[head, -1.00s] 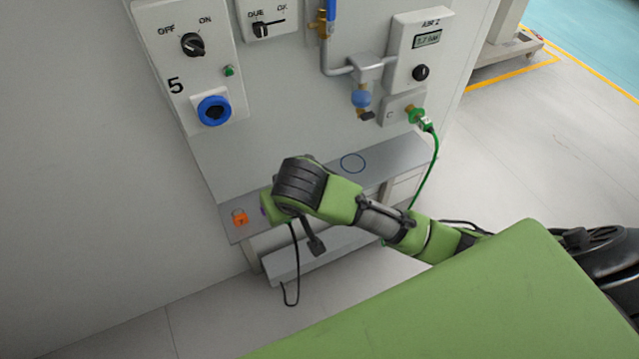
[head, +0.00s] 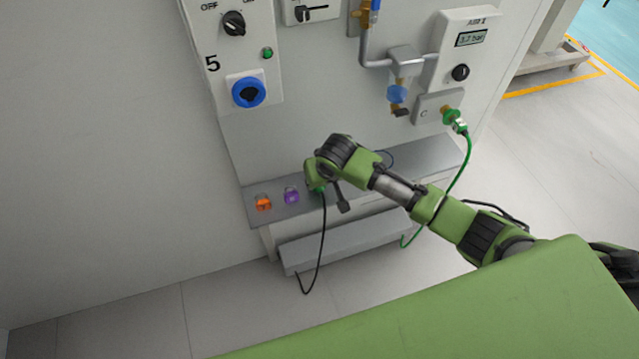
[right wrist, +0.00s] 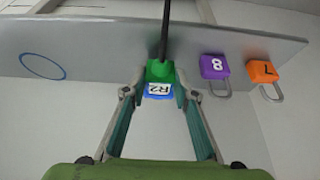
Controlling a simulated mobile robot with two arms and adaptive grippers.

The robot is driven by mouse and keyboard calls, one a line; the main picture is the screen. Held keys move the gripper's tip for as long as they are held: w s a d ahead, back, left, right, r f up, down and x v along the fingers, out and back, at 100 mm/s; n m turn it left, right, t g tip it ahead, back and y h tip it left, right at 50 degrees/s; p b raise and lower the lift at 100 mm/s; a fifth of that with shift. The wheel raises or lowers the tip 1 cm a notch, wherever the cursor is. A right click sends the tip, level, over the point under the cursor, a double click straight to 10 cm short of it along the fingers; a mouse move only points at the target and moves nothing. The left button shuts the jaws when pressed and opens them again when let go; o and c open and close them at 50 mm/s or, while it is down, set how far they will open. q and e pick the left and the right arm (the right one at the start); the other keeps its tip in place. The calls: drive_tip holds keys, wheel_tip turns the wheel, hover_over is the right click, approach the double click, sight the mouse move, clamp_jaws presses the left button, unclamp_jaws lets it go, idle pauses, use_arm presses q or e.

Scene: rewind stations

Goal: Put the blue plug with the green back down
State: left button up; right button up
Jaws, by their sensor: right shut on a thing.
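The blue plug with the green back (right wrist: 160,73) sits between the fingers of my right gripper (right wrist: 158,90) in the right wrist view, with a white R2 label and a black cable. The gripper is shut on it. I cannot tell whether the plug touches the shelf. A blue ring mark (right wrist: 43,65) is on the shelf, partly hidden by my arm in the head view. My left gripper is not in view.
A purple padlock (head: 291,196) and an orange padlock (head: 263,203) stand on the shelf's left end. A blue socket (head: 248,92) is on the panel above. A green hose (head: 462,165) hangs at the right. A lower ledge (head: 350,240) lies beneath.

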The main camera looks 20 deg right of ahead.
drive_tip(key=shift+f, duration=0.5)
drive_tip(key=o, duration=1.2)
drive_tip(key=shift+f, duration=0.15)
drive_tip(key=shift+r, duration=0.4)
drive_tip(key=p+v, duration=0.1)
drive_tip(key=v, duration=1)
drive_tip(key=shift+s+r, duration=0.2)
drive_tip(key=shift+s, duration=0.05)
